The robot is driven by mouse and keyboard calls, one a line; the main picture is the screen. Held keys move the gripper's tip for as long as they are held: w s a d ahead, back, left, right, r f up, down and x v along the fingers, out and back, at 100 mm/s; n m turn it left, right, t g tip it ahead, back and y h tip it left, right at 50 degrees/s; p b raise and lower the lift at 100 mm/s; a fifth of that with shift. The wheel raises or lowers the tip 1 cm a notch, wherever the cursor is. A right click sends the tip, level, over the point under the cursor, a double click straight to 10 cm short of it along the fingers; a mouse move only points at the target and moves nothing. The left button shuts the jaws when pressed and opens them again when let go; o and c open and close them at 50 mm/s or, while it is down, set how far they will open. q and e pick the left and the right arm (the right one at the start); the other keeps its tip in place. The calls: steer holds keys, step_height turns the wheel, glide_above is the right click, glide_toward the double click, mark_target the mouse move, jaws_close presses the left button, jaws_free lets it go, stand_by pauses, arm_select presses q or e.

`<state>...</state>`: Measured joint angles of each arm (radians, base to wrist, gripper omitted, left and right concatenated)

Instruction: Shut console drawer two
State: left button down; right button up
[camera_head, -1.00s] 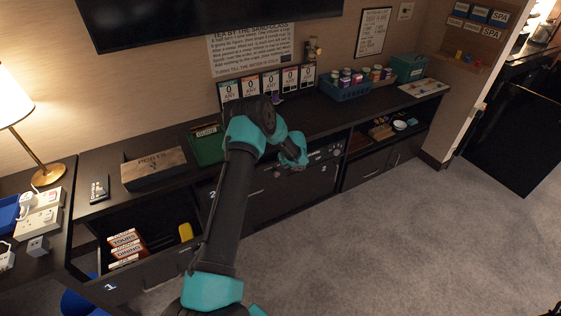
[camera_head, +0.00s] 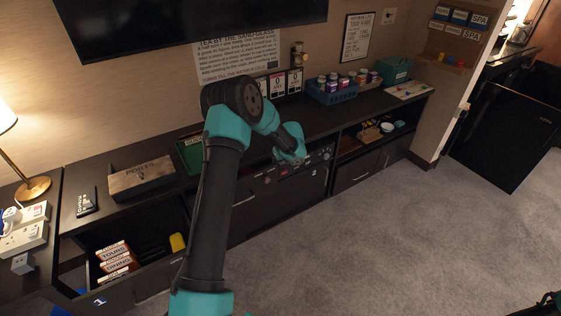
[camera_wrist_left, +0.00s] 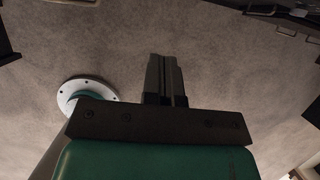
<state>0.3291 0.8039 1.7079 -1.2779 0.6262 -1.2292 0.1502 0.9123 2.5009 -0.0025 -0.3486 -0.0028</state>
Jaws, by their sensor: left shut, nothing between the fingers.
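The console is a long black unit under the wall screen. Drawer two's numbered front is hidden behind my left arm in the head view; a dark front with a bar handle (camera_head: 245,199) shows just right of the arm. I cannot tell how far it stands open. Drawer one (camera_head: 135,290), marked 1, is open at the lower left with several labelled boxes (camera_head: 115,258) and a yellow item inside. My left gripper (camera_head: 298,158) is in front of the console, right of that handle. In the wrist view its fingers (camera_wrist_left: 166,80) are together and empty, over bare carpet.
On the console top are a wooden-fronted box (camera_head: 141,178), a black remote (camera_head: 87,202), a green tray (camera_head: 191,150) and a blue crate of jars (camera_head: 333,92). An open shelf (camera_head: 372,133) is further right. The carpet (camera_head: 370,240) in front is clear.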

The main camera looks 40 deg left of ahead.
arm_select(q)
steer(key=s+a+f+m+g+y, duration=0.1)
steer(key=s+a+m+g, duration=0.1)
steer(key=s+m, duration=0.7)
steer(key=s+a+f+m+g+y, duration=0.1)
steer(key=s+a+m, duration=0.3)
steer(key=s+m, duration=0.6)
steer(key=shift+s+a+f+g+y, duration=0.2)
steer(key=shift+s+f+g+y, duration=0.25)
steer(key=shift+s, duration=0.2)
steer(key=a+f, duration=0.8)
steer(key=a, duration=0.1)
steer(key=shift+a, duration=0.25)
steer(key=shift+s, duration=0.1)
